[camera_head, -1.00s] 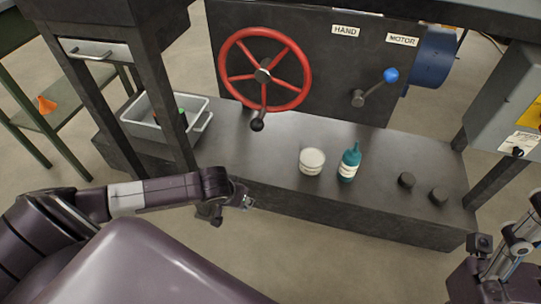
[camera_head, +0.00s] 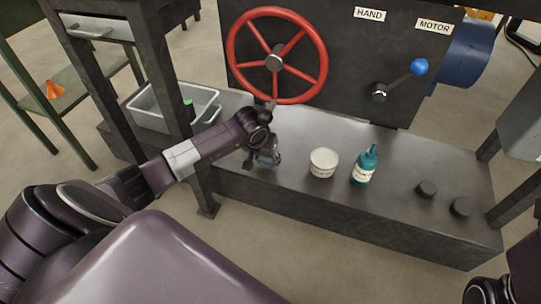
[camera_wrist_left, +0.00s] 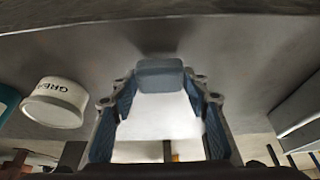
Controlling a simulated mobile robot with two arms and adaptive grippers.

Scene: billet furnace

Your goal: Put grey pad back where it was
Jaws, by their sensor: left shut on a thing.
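My left gripper (camera_head: 268,158) is over the left-middle part of the dark bench (camera_head: 310,143), below the red handwheel. In the left wrist view the gripper (camera_wrist_left: 160,85) is shut on the grey pad (camera_wrist_left: 160,75), a small blue-grey block with a bright pale area below it. The pad sits between the fingertips, close to the bench surface; I cannot tell whether it touches. In the head view the pad is hard to make out at the fingers. My right gripper is not in view; only part of my right arm shows at the lower right.
A white tub (camera_head: 323,162) and a teal bottle (camera_head: 365,166) stand right of the gripper. Two black knobs (camera_head: 427,189) are farther right. A grey bin (camera_head: 158,118) is at the left, behind a dark post. The red handwheel (camera_head: 236,58) overhangs the bench.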

